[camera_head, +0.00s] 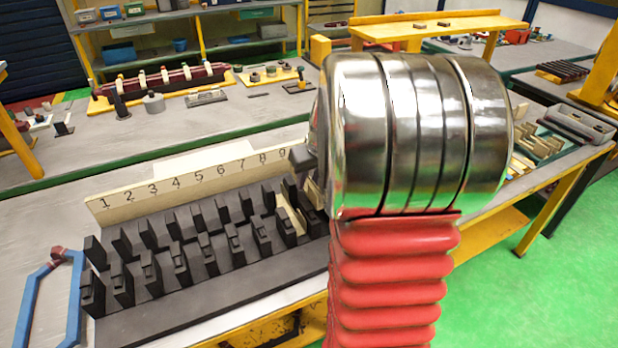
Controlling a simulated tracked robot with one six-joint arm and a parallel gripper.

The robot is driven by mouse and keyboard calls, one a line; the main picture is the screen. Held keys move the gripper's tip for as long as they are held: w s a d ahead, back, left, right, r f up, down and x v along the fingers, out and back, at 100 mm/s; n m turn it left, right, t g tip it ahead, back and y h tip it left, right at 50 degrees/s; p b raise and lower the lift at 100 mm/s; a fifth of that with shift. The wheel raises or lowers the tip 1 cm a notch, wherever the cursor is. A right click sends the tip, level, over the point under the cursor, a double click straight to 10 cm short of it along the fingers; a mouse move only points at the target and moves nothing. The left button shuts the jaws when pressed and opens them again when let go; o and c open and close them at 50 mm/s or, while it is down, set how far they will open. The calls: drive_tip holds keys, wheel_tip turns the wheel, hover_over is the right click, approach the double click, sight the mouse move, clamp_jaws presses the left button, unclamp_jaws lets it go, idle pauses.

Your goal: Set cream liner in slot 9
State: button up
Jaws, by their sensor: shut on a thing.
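The dark stator block (200,290) lies on the bench with rows of black teeth forming slots. A cream number board (185,185) stands behind it, with 1 to 9 visible. One cream liner (288,213) lies in a slot toward the right end, near number 8. My gripper (304,160) shows only as a dark part at the block's right end, by number 9. It is shut on a cream liner (312,190), of which a small part shows just below it. My metal and red arm links hide most of the gripper and the block's right end.
A blue frame-shaped coil (45,300) with a red end lies left of the block. Behind, another bench holds a dark red shaft assembly (165,80) and small parts. A tray of cream and dark pieces (540,142) and a grey bin (580,122) are at the right.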

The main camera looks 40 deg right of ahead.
drive_tip(key=shift+s+f, duration=0.1)
drive_tip(key=shift+f, duration=3.4)
idle(0.8)
drive_tip(key=o, duration=0.9)
drive_tip(key=shift+a, duration=0.1)
drive_tip(key=shift+r, duration=0.85)
drive_tip(key=shift+r, duration=3.7)
